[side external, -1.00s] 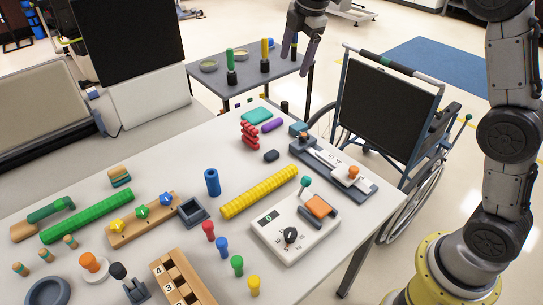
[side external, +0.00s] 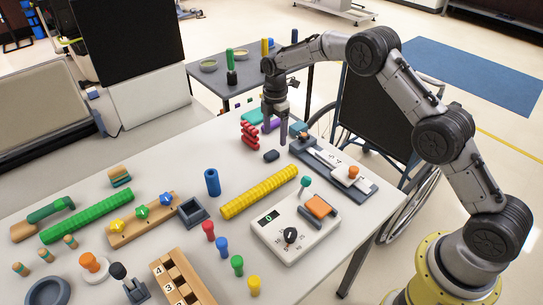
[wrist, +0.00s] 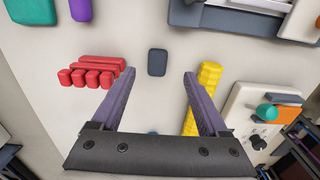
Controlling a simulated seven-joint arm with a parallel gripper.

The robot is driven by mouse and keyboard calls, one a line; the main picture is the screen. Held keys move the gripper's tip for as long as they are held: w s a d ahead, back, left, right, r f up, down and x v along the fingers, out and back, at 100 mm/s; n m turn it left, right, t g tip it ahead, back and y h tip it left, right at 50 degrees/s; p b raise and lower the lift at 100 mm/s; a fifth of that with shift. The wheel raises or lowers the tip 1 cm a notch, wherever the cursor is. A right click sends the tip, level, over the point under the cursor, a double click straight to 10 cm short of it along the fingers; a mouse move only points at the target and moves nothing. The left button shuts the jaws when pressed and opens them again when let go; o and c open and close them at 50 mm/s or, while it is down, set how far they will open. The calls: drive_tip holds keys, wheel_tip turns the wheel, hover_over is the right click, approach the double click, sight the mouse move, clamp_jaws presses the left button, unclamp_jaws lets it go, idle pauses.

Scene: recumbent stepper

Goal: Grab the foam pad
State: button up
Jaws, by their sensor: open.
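A teal rounded pad (side external: 252,117) lies at the far end of the white table; in the wrist view it is cut off at the upper left (wrist: 30,11). A small dark grey rounded block (side external: 271,156) lies nearer, and also shows in the wrist view (wrist: 157,62). I cannot tell for sure which one is the foam pad. My gripper (side external: 275,134) points down over the far part of the table, open and empty. In the wrist view its fingertips (wrist: 159,73) are spread to either side of the grey block, which looks below them, apart from both.
A yellow ridged roller (side external: 260,191) and a white console (side external: 296,228) lie nearer. A slide board (side external: 333,165) stands along the right edge.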

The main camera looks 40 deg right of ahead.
sight(274, 152)
drive_tip(key=shift+w+f, duration=0.2)
drive_tip(key=shift+f, duration=3.35)
clamp_jaws()
